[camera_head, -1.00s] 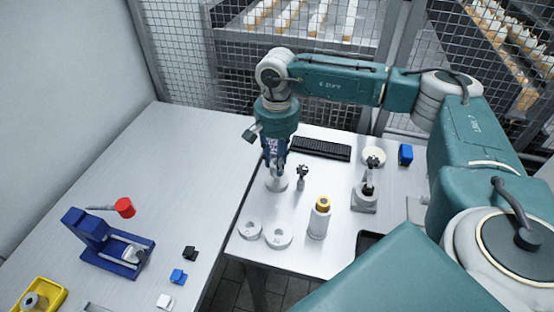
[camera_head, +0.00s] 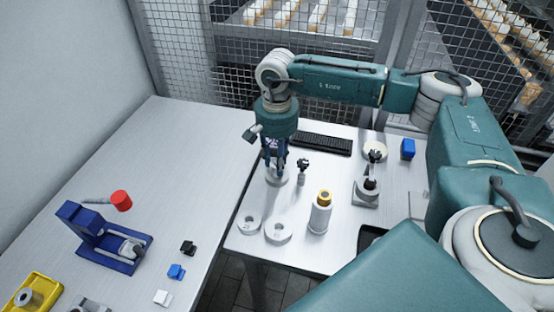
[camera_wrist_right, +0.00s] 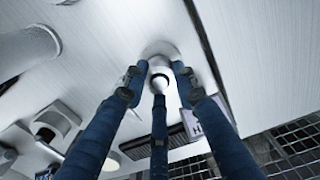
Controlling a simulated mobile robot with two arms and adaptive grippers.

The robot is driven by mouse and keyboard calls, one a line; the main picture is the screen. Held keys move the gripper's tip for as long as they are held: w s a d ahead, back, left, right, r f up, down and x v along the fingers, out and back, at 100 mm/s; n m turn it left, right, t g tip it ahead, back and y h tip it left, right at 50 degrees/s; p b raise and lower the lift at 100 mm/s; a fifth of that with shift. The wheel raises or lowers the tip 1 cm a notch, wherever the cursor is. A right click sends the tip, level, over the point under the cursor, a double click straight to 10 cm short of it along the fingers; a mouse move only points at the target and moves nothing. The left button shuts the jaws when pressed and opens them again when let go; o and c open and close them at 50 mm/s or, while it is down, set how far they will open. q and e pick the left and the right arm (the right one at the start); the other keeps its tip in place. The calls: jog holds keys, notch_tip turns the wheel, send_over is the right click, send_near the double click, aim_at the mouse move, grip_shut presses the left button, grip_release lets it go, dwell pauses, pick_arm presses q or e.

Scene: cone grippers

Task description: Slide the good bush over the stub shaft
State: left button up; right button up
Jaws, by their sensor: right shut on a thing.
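My right gripper (camera_head: 276,172) points straight down over a pale round base (camera_head: 277,181) near the left edge of the right table. In the right wrist view its blue fingers (camera_wrist_right: 158,80) close round a small pale piece (camera_wrist_right: 159,84), most likely the bush. The pale base (camera_wrist_right: 160,48) lies just beyond the fingertips. The stub shaft is mostly hidden by the fingers and the held piece, and I cannot tell how far the bush sits over it. Two grey round dishes, left (camera_head: 249,225) and right (camera_head: 279,232), stand in front. My left gripper is not in view.
A small dark-topped stand (camera_head: 302,173) is close right of the gripper. A yellow-topped cylinder (camera_head: 320,212), a gauge stand (camera_head: 367,190), a black keyboard (camera_head: 322,145) and a blue block (camera_head: 407,149) share the table. A blue press (camera_head: 100,238) and yellow tray (camera_head: 38,286) are left.

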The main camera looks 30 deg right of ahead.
jog(key=shift+f, duration=0.2)
jog(key=o, duration=1.2)
jog(key=shift+o, duration=0.2)
notch_tip(320, 180, up, 12)
